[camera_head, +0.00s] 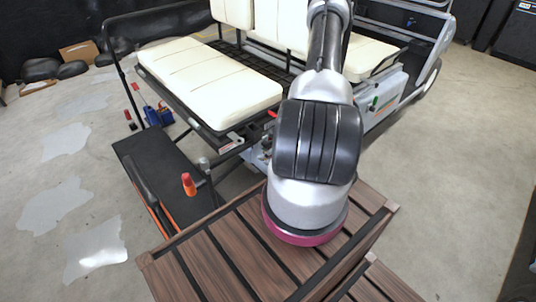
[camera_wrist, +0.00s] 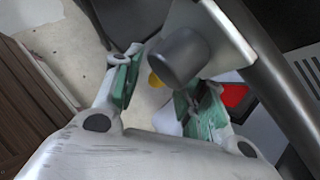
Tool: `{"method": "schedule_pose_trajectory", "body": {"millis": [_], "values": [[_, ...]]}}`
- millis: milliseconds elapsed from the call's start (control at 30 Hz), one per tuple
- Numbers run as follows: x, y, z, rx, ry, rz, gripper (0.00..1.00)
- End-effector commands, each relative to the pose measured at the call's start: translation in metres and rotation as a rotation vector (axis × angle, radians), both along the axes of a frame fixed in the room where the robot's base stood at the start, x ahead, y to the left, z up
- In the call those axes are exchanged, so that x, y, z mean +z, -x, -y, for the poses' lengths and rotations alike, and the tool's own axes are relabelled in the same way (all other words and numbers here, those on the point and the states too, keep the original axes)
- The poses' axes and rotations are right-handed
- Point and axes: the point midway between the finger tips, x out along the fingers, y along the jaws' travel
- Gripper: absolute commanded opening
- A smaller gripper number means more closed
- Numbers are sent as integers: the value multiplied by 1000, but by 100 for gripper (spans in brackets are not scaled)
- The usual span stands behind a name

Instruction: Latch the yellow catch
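In the head view my arm covers the area beside the cart's seat frame, and neither the yellow piece nor my fingertips can be made out there.
The cart has cream seats (camera_head: 208,79) and a black rear platform (camera_head: 158,166). A brown slatted wooden table (camera_head: 223,255) stands in front. A red patch (camera_wrist: 234,95) lies beyond the right finger, and a dark bar (camera_wrist: 270,75) runs close by. Concrete floor (camera_head: 475,170) is open at right.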

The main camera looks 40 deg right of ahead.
Motion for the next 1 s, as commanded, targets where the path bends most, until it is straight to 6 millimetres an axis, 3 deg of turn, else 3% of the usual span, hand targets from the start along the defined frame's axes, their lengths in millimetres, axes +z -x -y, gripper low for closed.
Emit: {"method": "schedule_pose_trajectory", "body": {"millis": [233, 700, 1000], "values": [[9, 6, 5, -1, 0, 1, 41], [82, 55, 39, -1, 1, 2, 41], [92, 63, 44, 0, 0, 0, 41]]}}
